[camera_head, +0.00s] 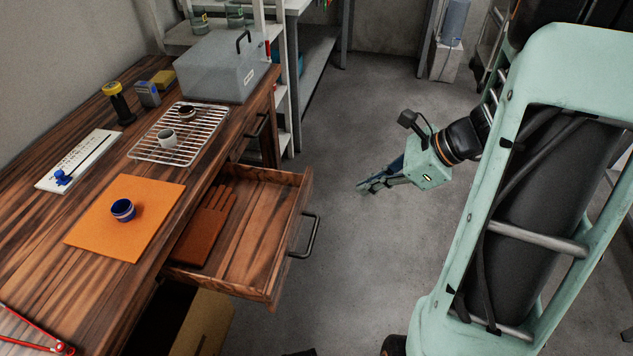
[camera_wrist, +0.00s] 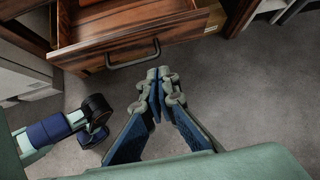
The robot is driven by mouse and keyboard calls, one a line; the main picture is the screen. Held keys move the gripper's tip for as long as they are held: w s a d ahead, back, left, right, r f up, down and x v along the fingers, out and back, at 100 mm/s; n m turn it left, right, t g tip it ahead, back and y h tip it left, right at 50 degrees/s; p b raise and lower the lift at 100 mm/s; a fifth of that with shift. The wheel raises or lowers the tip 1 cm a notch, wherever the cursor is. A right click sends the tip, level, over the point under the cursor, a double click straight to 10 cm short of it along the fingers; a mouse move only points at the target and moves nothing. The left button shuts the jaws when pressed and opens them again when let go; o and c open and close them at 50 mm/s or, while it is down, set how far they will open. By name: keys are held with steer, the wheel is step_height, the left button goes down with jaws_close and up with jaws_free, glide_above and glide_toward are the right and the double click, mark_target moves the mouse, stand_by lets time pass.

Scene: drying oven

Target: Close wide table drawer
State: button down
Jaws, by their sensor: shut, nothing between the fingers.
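The wide table drawer (camera_head: 255,235) is pulled out from under the wooden table (camera_head: 50,262). A brown glove (camera_head: 207,228) lies inside it. Its dark metal handle (camera_head: 312,238) is on the front panel, and the handle also shows in the wrist view (camera_wrist: 133,60). My gripper (camera_head: 364,188) is to the right of the drawer front in the head view, apart from the handle. In the wrist view my gripper (camera_wrist: 158,76) has its fingertips together and empty, just below and to the right of the handle in the picture.
On the table are an orange mat (camera_head: 90,228) with a small blue bowl (camera_head: 123,210), a wire rack (camera_head: 150,153) with two small cups, and a clear box (camera_head: 215,65). A cardboard box (camera_head: 203,325) stands under the drawer. The floor (camera_head: 345,120) around my gripper is clear.

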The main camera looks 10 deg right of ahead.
steer(key=s+a+f+y, duration=0.1)
steer(key=s+a+f, duration=0.1)
steer(key=b, duration=0.5)
glide_toward(298, 216)
steer(key=shift+g, duration=0.4)
steer(key=x, duration=0.5)
steer(key=shift+w+f, duration=0.2)
steer(key=shift+f, duration=0.05)
steer(key=shift+w+a, duration=0.1)
steer(key=shift+a, duration=0.15)
steer(key=shift+a, duration=0.15)
steer(key=w+a, duration=0.2)
steer(key=a, duration=0.5)
steer(key=w+a+p, duration=0.1)
steer(key=w+a, duration=0.2)
steer(key=a, duration=0.3)
steer(key=w+a+p, duration=0.1)
steer(key=w+a, duration=0.1)
steer(key=a, duration=0.5)
steer(key=shift+w+a, duration=0.35)
steer(key=shift+w, duration=0.05)
steer(key=shift+d, duration=0.15)
